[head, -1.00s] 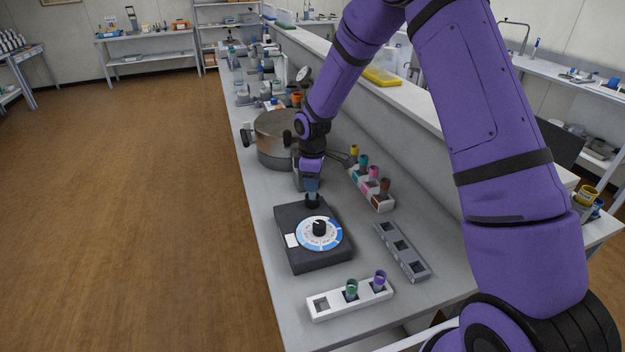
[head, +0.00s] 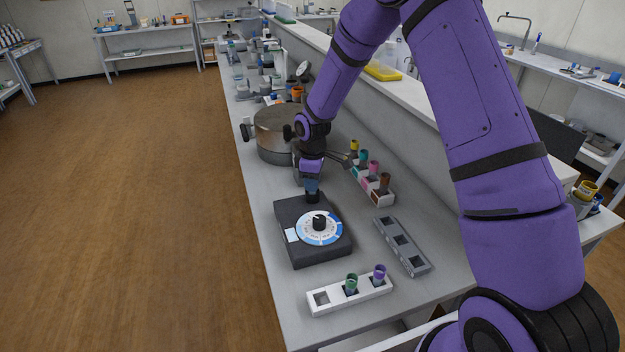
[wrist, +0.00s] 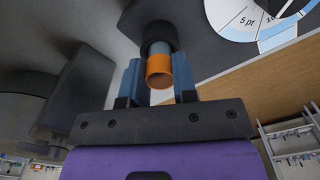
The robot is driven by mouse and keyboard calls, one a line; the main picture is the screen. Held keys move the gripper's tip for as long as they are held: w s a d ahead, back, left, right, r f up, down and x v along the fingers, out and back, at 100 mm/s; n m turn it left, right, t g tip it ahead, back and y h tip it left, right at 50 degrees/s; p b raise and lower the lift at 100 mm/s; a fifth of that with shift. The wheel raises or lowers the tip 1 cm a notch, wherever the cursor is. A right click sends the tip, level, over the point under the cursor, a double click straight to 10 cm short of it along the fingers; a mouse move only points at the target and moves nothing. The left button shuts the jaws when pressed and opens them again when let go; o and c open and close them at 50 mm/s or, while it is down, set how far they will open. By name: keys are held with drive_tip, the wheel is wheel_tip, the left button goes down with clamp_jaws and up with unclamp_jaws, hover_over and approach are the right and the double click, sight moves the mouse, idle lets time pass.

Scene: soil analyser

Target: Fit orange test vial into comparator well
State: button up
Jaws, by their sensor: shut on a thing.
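My gripper (head: 312,186) points down over the back of the dark comparator (head: 307,259), which has a blue and white dial with a black knob. In the wrist view my gripper (wrist: 157,78) is shut on the orange test vial (wrist: 158,72), its orange rim end toward the camera. The vial's far end lines up with the black round comparator well (wrist: 157,32) and appears to meet or enter it; the depth is hidden. The well collar also shows in the head view (head: 313,197), right below the fingers. The vial is hardly visible there.
A white rack (head: 325,309) with green and purple vials stands in front. An empty grey rack (head: 413,262) lies to the right. A rack of several coloured vials (head: 378,198) and a large metal pot (head: 277,148) stand close to my gripper.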

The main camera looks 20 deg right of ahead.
drive_tip(key=shift+f, duration=0.15)
drive_tip(key=o, duration=0.9)
drive_tip(key=shift+o, duration=0.2)
drive_tip(key=s+d+r+m+t, duration=0.15)
drive_tip(key=s+r, duration=0.25)
drive_tip(key=r, duration=0.8)
drive_tip(key=s+d+r+m, duration=0.15)
drive_tip(key=s+r, duration=0.25)
drive_tip(key=r, duration=0.8)
drive_tip(key=s+d+r+m+t, duration=0.1)
drive_tip(key=s+r+m, duration=0.2)
drive_tip(key=s, duration=0.6)
drive_tip(key=s+d+r+m+t, duration=0.1)
drive_tip(key=s+r+m, duration=0.2)
drive_tip(key=s, duration=0.7)
drive_tip(key=s+d+r+m+t, duration=0.1)
drive_tip(key=s+r, duration=0.4)
drive_tip(key=s, duration=0.5)
drive_tip(key=shift+d+r+m+t, duration=0.15)
drive_tip(key=shift+d+m+t, duration=0.25)
drive_tip(key=shift+m, duration=0.6)
